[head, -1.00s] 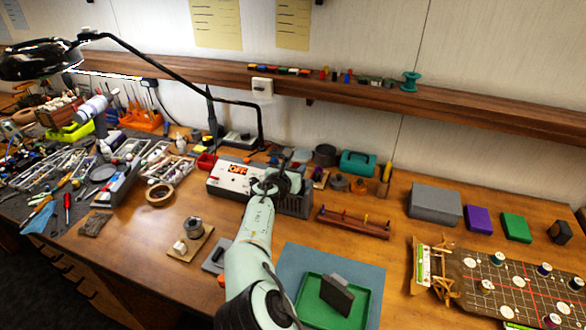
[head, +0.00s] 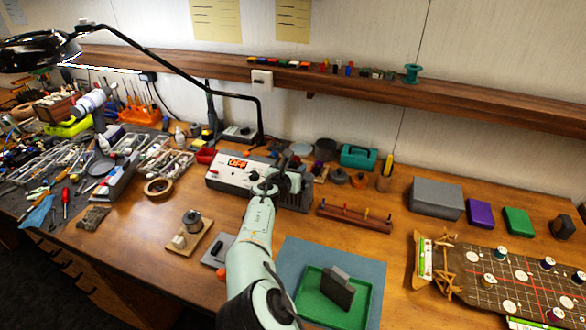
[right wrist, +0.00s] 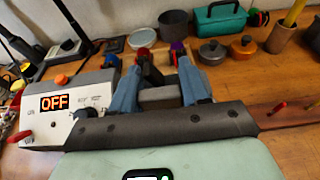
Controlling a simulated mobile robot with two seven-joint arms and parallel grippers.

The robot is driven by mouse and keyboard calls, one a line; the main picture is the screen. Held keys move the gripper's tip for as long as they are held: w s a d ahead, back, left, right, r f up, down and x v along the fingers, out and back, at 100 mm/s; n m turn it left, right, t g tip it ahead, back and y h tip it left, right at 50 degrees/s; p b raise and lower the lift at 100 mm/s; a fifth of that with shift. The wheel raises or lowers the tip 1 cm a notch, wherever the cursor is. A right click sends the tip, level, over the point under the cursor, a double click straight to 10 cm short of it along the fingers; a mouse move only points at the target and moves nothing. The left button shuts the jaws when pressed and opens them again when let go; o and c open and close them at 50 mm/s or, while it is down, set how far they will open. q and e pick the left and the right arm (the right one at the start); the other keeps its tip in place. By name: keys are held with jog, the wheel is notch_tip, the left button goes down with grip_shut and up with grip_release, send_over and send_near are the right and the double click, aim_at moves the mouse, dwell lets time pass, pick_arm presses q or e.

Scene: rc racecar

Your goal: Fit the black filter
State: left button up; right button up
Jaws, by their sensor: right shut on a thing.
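My right gripper (head: 282,184) reaches over the right part of a grey-white box with an OFF display (head: 236,164). In the right wrist view its two bluish fingers (right wrist: 160,92) are shut on a dark grey block (right wrist: 160,98), mostly hidden between them. I cannot tell for certain that this is the black filter, nor whether it touches the box. The box's display also shows in the wrist view (right wrist: 54,102). Another block, grey with a dark face (head: 337,288), leans in a green tray (head: 312,312) in front. My left gripper is not in view.
The green tray lies on a blue mat (head: 371,277). A wooden rack (head: 352,220) stands right of the box. A spool on a wooden base (head: 190,233) is at front left. A black lamp arm (head: 190,65) spans the back left.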

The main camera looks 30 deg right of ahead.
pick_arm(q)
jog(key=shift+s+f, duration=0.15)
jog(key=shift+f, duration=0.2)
pick_arm(e)
jog(key=shift+f, duration=0.5)
jog(key=o, duration=1.3)
jog(key=shift+o, duration=0.2)
jog(key=shift+s+f, duration=0.1)
jog(key=shift+s+a+b, duration=0.3)
jog(key=shift+a+b, duration=0.1)
jog(key=shift+a, duration=0.05)
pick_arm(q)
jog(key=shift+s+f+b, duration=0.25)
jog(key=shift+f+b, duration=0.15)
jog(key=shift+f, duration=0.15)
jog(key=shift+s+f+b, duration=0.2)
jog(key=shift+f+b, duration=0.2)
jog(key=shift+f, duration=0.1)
pick_arm(e)
jog(key=v, duration=1.2)
jog(key=shift+a+r, duration=0.25)
jog(key=shift+r, duration=0.2)
